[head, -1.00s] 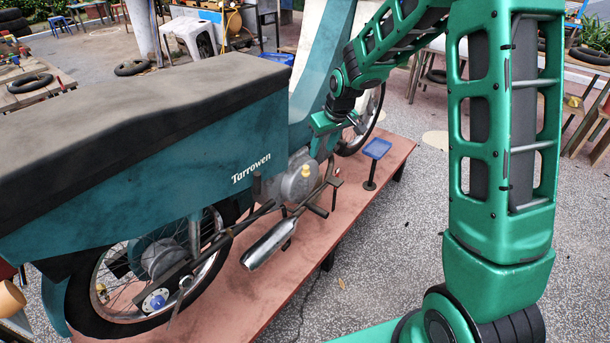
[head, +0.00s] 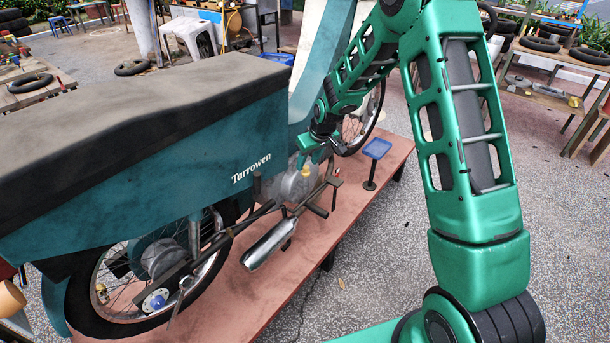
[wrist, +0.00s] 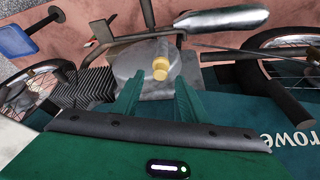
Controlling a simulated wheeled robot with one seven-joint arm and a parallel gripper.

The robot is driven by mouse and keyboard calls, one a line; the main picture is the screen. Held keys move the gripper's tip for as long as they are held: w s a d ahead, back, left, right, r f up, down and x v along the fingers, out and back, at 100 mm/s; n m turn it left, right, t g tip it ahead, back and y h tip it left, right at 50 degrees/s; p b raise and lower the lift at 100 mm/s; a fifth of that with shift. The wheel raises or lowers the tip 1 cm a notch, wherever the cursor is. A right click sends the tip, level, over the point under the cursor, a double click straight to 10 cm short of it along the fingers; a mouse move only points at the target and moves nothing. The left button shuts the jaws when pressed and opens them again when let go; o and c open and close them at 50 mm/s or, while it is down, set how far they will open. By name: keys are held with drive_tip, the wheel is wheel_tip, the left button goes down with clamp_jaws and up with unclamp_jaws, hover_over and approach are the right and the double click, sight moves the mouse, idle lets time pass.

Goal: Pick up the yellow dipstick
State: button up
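The yellow dipstick (head: 306,173) shows as a small yellow cap on the grey round engine cover of the motorcycle. In the wrist view its yellow head (wrist: 160,67) stands on the cover, just beyond and between the lines of my two fingers. My gripper (head: 308,157) is close above and beside the dipstick in the head view. In the wrist view my gripper (wrist: 158,92) is open, with a gap between its green fingers and nothing in it. The part of the dipstick inside the engine is hidden.
The teal motorcycle (head: 225,165) stands on a reddish platform (head: 355,190). A silver muffler (head: 268,243) and dark bars lie close to the engine.

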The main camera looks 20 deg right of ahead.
drive_tip(key=shift+x, duration=1.15)
clamp_jaws()
wheel_tip(320, 180, up, 20)
idle(1.9)
